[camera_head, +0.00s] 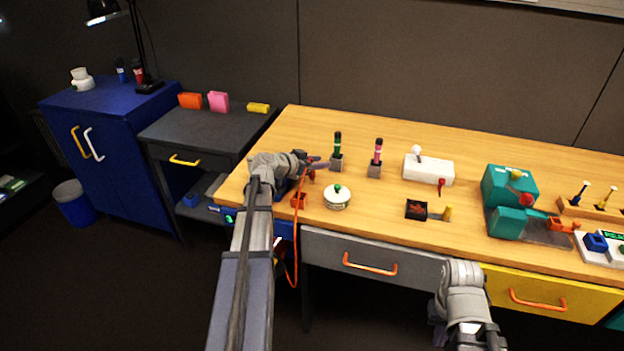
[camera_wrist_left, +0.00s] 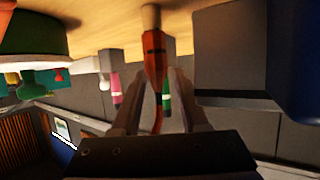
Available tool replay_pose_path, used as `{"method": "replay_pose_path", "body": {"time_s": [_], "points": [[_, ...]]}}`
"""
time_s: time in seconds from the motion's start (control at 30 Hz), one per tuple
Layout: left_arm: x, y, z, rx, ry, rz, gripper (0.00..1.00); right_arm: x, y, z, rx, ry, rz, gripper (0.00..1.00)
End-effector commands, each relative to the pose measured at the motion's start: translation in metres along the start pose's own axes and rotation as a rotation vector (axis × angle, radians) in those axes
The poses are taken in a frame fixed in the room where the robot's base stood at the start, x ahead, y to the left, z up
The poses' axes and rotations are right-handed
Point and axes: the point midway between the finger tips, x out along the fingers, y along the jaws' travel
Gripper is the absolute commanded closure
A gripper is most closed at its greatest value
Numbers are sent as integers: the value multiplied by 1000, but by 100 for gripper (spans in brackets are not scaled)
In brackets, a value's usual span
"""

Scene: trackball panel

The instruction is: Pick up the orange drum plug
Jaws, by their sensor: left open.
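The orange drum plug (camera_wrist_left: 154,58) stands between the two fingers of my left gripper (camera_wrist_left: 157,84) in the left wrist view. The fingers are apart, one on each side of it, and I cannot tell whether either touches it. In the head view the plug (camera_head: 311,175) is partly hidden by my left gripper (camera_head: 318,163) at the left end of the wooden bench. An orange cord (camera_head: 292,262) hangs over the bench's front edge. My right arm shows at the bottom of the head view, but its fingers are not visible.
On the wooden bench (camera_head: 290,128), an orange holder (camera_head: 299,201) and a white-green lidded pot (camera_head: 337,198) are close by. Green (camera_head: 337,150) and pink (camera_head: 376,158) pens stand behind. A teal machine (camera_head: 507,198) is to the right.

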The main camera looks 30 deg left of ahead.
Motion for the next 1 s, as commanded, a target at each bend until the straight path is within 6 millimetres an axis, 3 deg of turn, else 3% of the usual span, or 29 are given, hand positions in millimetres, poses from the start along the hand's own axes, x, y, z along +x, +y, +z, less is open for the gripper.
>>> {"method": "replay_pose_path", "body": {"time_s": [0.13,0.53,1.0], "points": [[-1,0,0,0,0,0,56,-1,0,0,0,0,0,100],[-1,0,0,0,0,0,100,-1,0,0,0,0,0,100],[-1,0,0,0,0,0,100,-1,0,0,0,0,0,100]]}}
